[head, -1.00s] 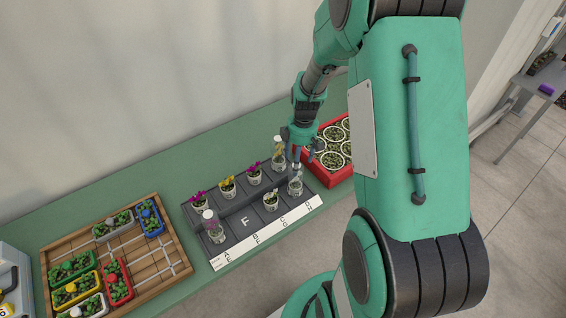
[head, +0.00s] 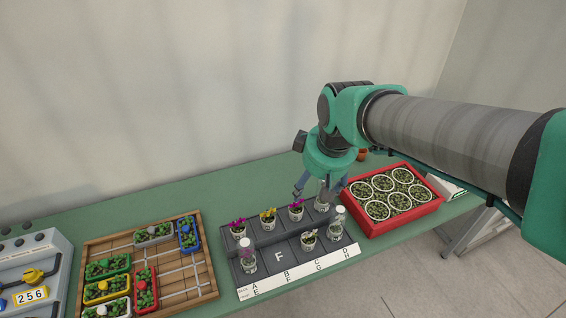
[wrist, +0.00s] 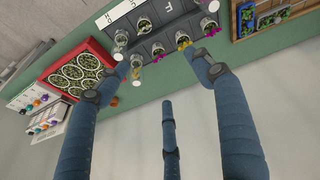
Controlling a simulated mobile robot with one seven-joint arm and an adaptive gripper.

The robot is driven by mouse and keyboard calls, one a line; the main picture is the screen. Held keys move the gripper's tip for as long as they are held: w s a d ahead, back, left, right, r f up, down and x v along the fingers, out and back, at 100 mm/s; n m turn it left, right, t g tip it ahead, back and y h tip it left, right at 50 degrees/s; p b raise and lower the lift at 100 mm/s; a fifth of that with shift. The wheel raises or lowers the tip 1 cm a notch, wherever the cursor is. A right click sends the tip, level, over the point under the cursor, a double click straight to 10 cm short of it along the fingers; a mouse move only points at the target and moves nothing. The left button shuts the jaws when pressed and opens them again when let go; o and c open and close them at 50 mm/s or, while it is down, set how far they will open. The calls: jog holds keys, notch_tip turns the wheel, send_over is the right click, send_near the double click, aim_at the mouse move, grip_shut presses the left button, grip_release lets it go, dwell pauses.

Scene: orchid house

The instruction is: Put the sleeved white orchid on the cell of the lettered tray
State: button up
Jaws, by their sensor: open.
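The lettered tray (head: 262,268) is dark grey, with two rows of cells and a white label strip in front. The cell marked F (head: 279,256) is bare. A clear-sleeved pot with a pale flower, seemingly the sleeved white orchid (head: 337,222), stands upright at the front right, by H; it also shows in the wrist view (wrist: 121,39).
Unsleeved purple (head: 238,229), yellow (head: 268,217), magenta (head: 296,210) and white (head: 309,238) orchids share the tray with a sleeved pink one (head: 247,256). A red crate (head: 408,218) of pots is close on the right. A wooden tray (head: 205,270) is left.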

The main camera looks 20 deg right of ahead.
jog(key=s+a+r+m+t, duration=0.1)
jog(key=s+a+r+m, duration=0.2)
jog(key=s, duration=0.7)
notch_tip(320, 180, up, 2)
jog(key=a, duration=0.3)
jog(key=shift+s+r+t, duration=0.2)
jog(key=shift+s+t, duration=0.05)
jog(key=shift+t, duration=0.15)
notch_tip(320, 180, down, 4)
jog(key=b, duration=0.4)
